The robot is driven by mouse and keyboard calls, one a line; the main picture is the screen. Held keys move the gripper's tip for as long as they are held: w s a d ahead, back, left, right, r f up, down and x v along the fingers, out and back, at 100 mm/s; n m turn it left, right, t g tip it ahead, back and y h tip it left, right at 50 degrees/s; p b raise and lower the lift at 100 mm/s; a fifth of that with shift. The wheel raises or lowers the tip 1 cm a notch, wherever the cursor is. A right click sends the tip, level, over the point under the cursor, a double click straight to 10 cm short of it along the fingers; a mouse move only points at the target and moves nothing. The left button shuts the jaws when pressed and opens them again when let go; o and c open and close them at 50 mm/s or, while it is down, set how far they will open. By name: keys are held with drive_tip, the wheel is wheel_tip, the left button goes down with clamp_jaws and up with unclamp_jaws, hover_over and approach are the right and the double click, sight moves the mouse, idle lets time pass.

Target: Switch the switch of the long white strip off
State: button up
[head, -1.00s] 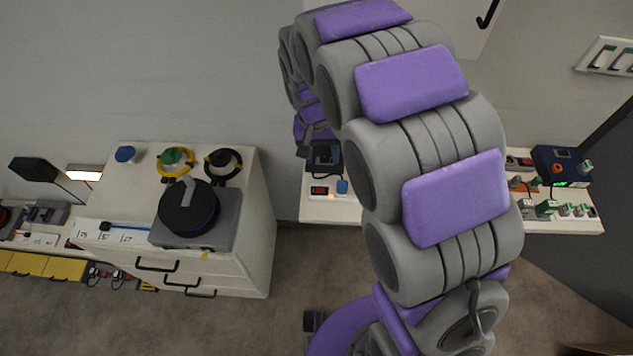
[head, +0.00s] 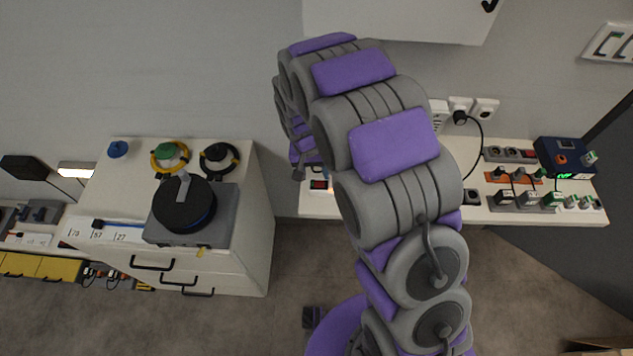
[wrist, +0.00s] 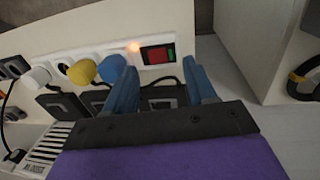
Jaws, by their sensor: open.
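The long white strip (wrist: 100,62) runs across the upper part of the wrist view. It carries a white plug (wrist: 38,77), a yellow plug (wrist: 82,71) and a blue plug (wrist: 112,67). A small lamp (wrist: 133,47) glows near its right end, beside the switch (wrist: 158,54), which shows red and green in a dark frame. My gripper (wrist: 161,80) is open, its two blue fingers apart, with the switch showing between and beyond their tips. I see no contact. In the head view the switch (head: 318,184) shows just below my gripper (head: 298,173); my arm hides most of the strip.
Dark adapters (wrist: 62,105) and cables lie beside the strip in the wrist view. In the head view, grey strips (head: 510,154) with plugs and a blue box (head: 565,157) stand on the right of the white bench. A white cabinet (head: 250,225) stands left, with a gap between.

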sight(319, 186)
drive_tip(key=shift+d+f+b, duration=0.15)
drive_tip(key=shift+d+f, duration=0.05)
drive_tip(key=shift+f, duration=0.65)
drive_tip(key=shift+d+f+b, duration=0.15)
drive_tip(key=shift+f, duration=0.65)
drive_tip(key=shift+d+f+b, duration=0.15)
drive_tip(key=shift+d+f, duration=0.05)
drive_tip(key=shift+f, duration=0.65)
drive_tip(key=shift+a, duration=0.1)
drive_tip(key=shift+c, duration=0.4)
clamp_jaws()
drive_tip(key=shift+d+r+y+p, duration=0.15)
drive_tip(key=shift+d+y+p, duration=0.15)
drive_tip(key=shift+y+p, duration=0.6)
drive_tip(key=shift+d+y+p, duration=0.2)
drive_tip(key=shift+y+p, duration=0.3)
drive_tip(key=shift+y, duration=0.1)
drive_tip(key=shift+o, duration=0.4)
unclamp_jaws()
